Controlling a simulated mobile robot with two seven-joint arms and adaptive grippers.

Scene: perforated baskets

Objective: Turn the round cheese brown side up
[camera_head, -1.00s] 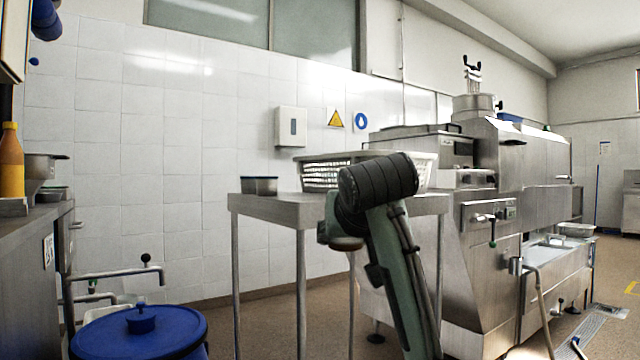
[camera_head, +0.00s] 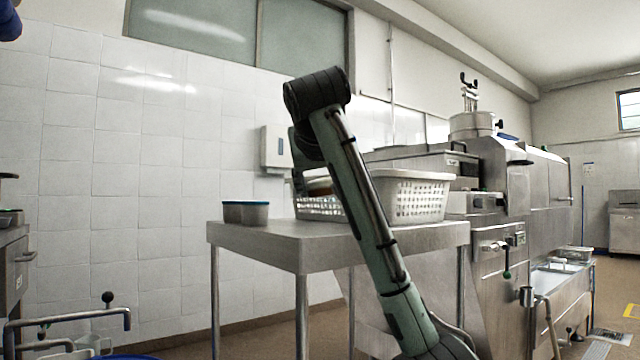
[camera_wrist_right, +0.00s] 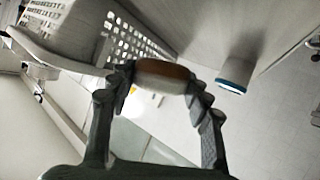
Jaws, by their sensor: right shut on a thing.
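The round cheese (camera_wrist_right: 165,72) is held between the fingertips of my right gripper (camera_wrist_right: 160,80) in the right wrist view. It shows a brown face and a pale edge. The cheese is beside the basket and seems clear of the table (camera_head: 270,238); contact cannot be told. My left gripper is out of view.
Steel machinery (camera_head: 500,215) stands to the right. The table's front left is bare.

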